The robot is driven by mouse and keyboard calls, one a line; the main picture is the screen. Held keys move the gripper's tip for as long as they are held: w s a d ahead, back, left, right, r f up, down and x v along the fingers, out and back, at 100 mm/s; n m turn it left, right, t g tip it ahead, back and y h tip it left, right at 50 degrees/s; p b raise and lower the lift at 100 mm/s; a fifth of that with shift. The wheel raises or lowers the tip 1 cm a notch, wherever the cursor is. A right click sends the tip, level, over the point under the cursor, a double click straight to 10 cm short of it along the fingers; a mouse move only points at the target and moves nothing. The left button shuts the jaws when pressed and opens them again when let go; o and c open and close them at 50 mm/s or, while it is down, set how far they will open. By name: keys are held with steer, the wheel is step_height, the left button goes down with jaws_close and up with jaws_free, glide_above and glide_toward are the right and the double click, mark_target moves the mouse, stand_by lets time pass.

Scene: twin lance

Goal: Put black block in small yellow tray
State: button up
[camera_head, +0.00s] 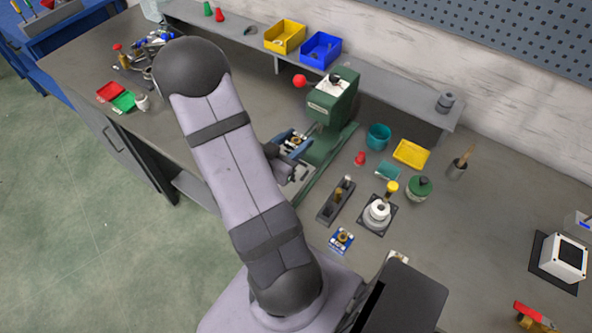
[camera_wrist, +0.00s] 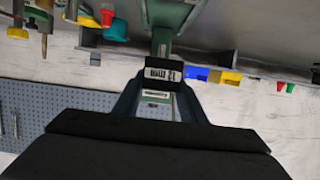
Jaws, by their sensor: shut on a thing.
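The black block (camera_wrist: 163,73), with white markings on its face, is between the fingertips of my gripper in the wrist view (camera_wrist: 158,84). My gripper is shut on it. In the head view my gripper (camera_head: 293,143) is just left of the green press, and I cannot make out the block clearly there. The small yellow tray (camera_head: 411,153) lies on the bench to the right of the press, beside a teal cup. My gripper is well to the left of the tray.
The green press (camera_head: 331,105) stands between my gripper and the tray. The teal cup (camera_head: 379,136), a green jar (camera_head: 419,188) and a brush pot (camera_head: 459,167) stand near the tray. Yellow (camera_head: 284,37) and blue (camera_head: 321,49) bins sit on the back shelf.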

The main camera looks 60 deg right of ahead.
steer(key=shift+f, duration=0.1)
steer(key=shift+f, duration=2.7)
steer(key=shift+f, duration=0.1)
steer(key=shift+f+p, duration=0.6)
steer(key=shift+f, duration=1.3)
steer(key=shift+f, duration=0.1)
steer(key=shift+f, duration=0.15)
steer(key=o, duration=1.3)
steer(key=shift+o, duration=0.2)
